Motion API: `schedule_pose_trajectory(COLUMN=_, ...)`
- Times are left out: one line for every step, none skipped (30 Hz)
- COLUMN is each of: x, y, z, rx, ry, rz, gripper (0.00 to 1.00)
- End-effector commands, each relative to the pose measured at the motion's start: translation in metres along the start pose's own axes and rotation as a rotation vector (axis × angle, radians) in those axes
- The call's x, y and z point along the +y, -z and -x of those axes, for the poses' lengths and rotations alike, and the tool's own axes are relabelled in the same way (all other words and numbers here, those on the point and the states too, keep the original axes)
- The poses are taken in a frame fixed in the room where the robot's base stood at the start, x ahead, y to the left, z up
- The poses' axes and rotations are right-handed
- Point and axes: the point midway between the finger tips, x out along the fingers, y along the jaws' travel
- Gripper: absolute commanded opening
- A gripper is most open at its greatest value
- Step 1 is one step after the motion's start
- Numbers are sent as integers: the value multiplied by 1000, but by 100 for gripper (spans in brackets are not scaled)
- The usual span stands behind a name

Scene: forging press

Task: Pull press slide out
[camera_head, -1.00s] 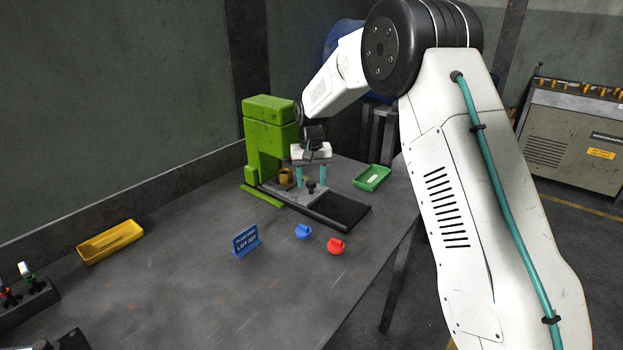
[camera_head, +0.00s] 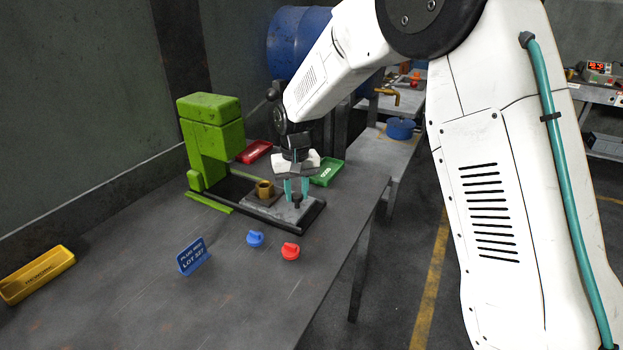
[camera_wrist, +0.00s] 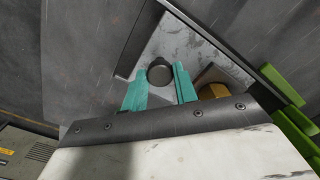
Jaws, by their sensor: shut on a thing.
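The press slide is a light grey plate (camera_head: 271,209) on a black rail base (camera_head: 311,222), and it lies toward the rail's outer end, clear of the green press (camera_head: 208,140). A brass cup (camera_head: 264,185) stands on the slide, on its press side. My gripper (camera_head: 297,190) points down with teal fingers, shut on the slide's dark knob (camera_head: 297,203). In the wrist view the round knob top (camera_wrist: 160,72) shows between my fingertips (camera_wrist: 160,84). The slide plate (camera_wrist: 188,48) and the partly hidden brass cup (camera_wrist: 212,91) show there too.
A blue plug (camera_head: 255,238), a red plug (camera_head: 290,251) and a blue lot sign (camera_head: 192,257) stand in front of the rail. A green tray (camera_head: 326,172) and a red tray (camera_head: 254,151) lie behind. A yellow tray (camera_head: 38,274) is at left. The front table is mostly clear.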

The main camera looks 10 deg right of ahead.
Motion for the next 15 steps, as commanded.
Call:
schedule_pose_trajectory(x=0, y=-4, z=1, rx=2, ry=0, rz=6, gripper=0)
schedule_pose_trajectory(x=2, y=-5, z=1, rx=2, ry=0, rz=5, gripper=0)
schedule_pose_trajectory(x=4, y=-6, z=1, rx=3, ry=0, rz=5, gripper=0)
schedule_pose_trajectory(x=5, y=-7, z=1, rx=3, ry=0, rz=4, gripper=0)
schedule_pose_trajectory(x=6, y=-7, z=1, rx=4, ry=1, rz=4, gripper=0)
schedule_pose_trajectory(x=6, y=-7, z=1, rx=4, ry=1, rz=4, gripper=0)
schedule_pose_trajectory(x=6, y=-6, z=1, rx=4, ry=1, rz=3, gripper=0)
schedule_pose_trajectory(x=6, y=-6, z=0, rx=4, ry=1, rz=3, gripper=0)
schedule_pose_trajectory(x=5, y=-6, z=0, rx=3, ry=1, rz=3, gripper=0)
schedule_pose_trajectory(x=5, y=-6, z=0, rx=3, ry=1, rz=3, gripper=0)
schedule_pose_trajectory(x=5, y=-6, z=0, rx=3, ry=1, rz=3, gripper=0)
schedule_pose_trajectory(x=5, y=-6, z=0, rx=3, ry=1, rz=3, gripper=0)
schedule_pose_trajectory(x=5, y=-6, z=1, rx=3, ry=1, rz=3, gripper=34)
schedule_pose_trajectory(x=5, y=-6, z=1, rx=3, ry=1, rz=3, gripper=42)
schedule_pose_trajectory(x=5, y=-7, z=1, rx=3, ry=1, rz=3, gripper=50)
